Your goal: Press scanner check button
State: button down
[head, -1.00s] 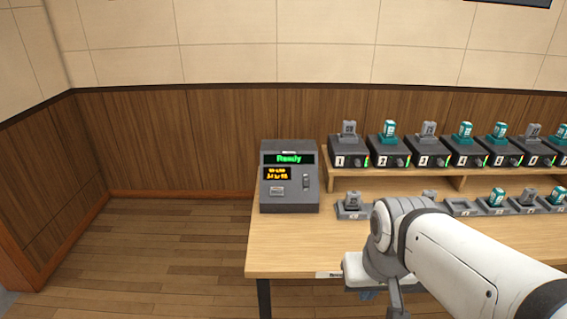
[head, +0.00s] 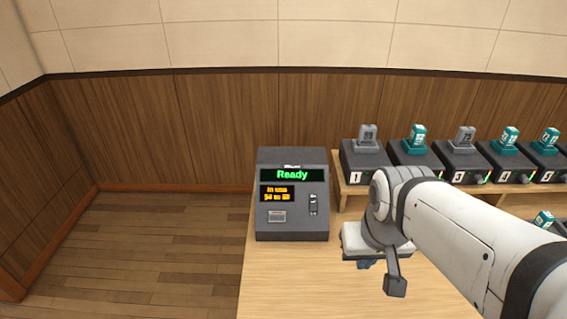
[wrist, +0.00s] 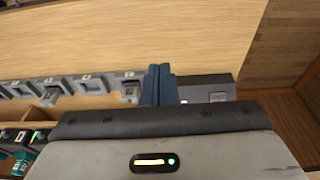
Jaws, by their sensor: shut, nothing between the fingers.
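The scanner, a dark grey console (head: 263,230), stands on the left end of the wooden table. Its green display reads "Ready", above a smaller orange display. A light grey square button (head: 277,216) is low on its front left, and a dark switch-like part (head: 312,205) is at the right; I cannot read their labels. My gripper (head: 367,264) is over the table, to the right of the scanner and apart from it in the picture. In the wrist view its blue fingers (wrist: 158,85) are shut and empty, with part of the scanner (wrist: 217,89) just right of them.
A raised wooden shelf (head: 343,190) to the right carries a row of numbered black units (head: 366,170) with grey or teal devices in them. Grey trays (wrist: 88,86) line the table in the wrist view. Open floor (head: 150,245) lies left of the table.

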jog(key=shift+a, duration=0.15)
jog(key=w+d+f+n+t, duration=0.2)
jog(key=w+n+t, duration=0.25)
jog(key=w, duration=0.45)
jog(key=w+d+f+n+t, duration=0.1)
jog(key=w+d+n+t, duration=0.15)
jog(key=w+n, duration=0.5)
jog(key=a+f+n+g+y+b, duration=0.1)
jog(key=a+f+n+g+y, duration=0.1)
jog(key=a+f+n+y, duration=0.3)
jog(key=a+n+y, duration=0.4)
jog(key=a, duration=0.3)
jog(key=shift+w+n+g+y, duration=0.25)
jog(key=shift+n+g+y, duration=0.05)
jog(key=shift+n+y, duration=0.1)
jog(key=shift+f, duration=0.1)
